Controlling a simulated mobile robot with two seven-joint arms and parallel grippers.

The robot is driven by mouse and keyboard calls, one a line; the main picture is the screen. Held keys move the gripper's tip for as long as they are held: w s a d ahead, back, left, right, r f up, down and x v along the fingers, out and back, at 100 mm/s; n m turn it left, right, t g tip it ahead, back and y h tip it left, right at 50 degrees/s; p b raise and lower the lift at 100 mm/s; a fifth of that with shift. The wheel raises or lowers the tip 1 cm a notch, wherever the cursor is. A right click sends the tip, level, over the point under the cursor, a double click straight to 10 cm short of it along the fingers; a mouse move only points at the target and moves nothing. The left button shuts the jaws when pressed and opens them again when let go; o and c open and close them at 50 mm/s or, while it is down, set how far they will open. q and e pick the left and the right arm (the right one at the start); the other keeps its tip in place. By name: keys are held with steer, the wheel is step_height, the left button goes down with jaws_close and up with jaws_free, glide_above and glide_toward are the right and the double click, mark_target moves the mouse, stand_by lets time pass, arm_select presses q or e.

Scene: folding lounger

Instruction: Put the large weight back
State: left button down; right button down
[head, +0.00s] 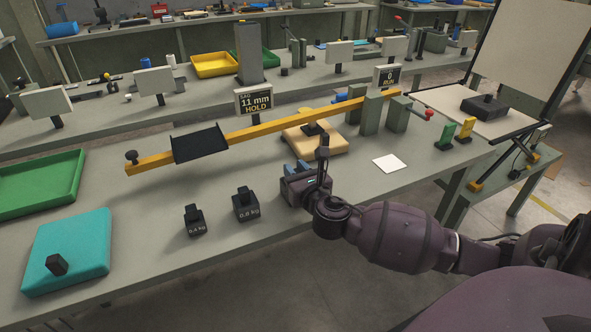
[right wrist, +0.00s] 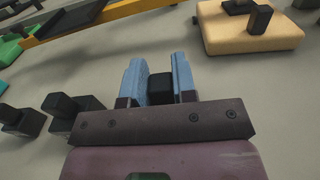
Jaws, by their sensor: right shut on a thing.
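My right gripper (head: 300,172) is over the bench, to the right of two black weights. In the right wrist view its blue fingers are shut on a black block (right wrist: 160,87), which looks like the large weight's grip. The rest of this weight is hidden, and I cannot tell whether it touches the bench. The smaller black weight (head: 194,222) is marked 0.4 kg. The other black weight (head: 246,205) has a label too small to read surely. Both stand upright in a row with my gripper. My left gripper is not in view.
A yellow beam (head: 255,130) with an empty dark tray (head: 200,143) runs behind the weights. A cream block (head: 330,146) with a black knob lies behind my gripper. A teal pad (head: 85,235) and green tray (head: 40,185) are left. A display (head: 253,101) reads 11 mm HOLD.

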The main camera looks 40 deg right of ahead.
steer(key=c, duration=0.9)
jaws_free()
steer(key=shift+r, duration=0.2)
steer(key=shift+s, duration=0.3)
steer(key=p+v, duration=0.2)
steer(key=v, duration=0.9)
steer(key=s+a+f+m+g+y, duration=0.1)
steer(key=s+a+f+m+g, duration=0.1)
steer(key=s+f+m, duration=0.4)
steer(key=s+a+f+m+g+y, duration=0.1)
steer(key=s+f+m, duration=0.5)
steer(key=m, duration=0.9)
steer(key=s+a+f+m+g+y, duration=0.2)
steer(key=s+a+f+m+g, duration=0.2)
steer(key=m, duration=0.7)
steer(key=shift+s+a+f, duration=0.4)
steer(key=shift+s+f, duration=0.25)
steer(key=shift+f, duration=0.2)
steer(key=shift+s+a+f, duration=0.45)
steer(key=shift+s+f, duration=0.2)
steer(key=shift+f, duration=0.2)
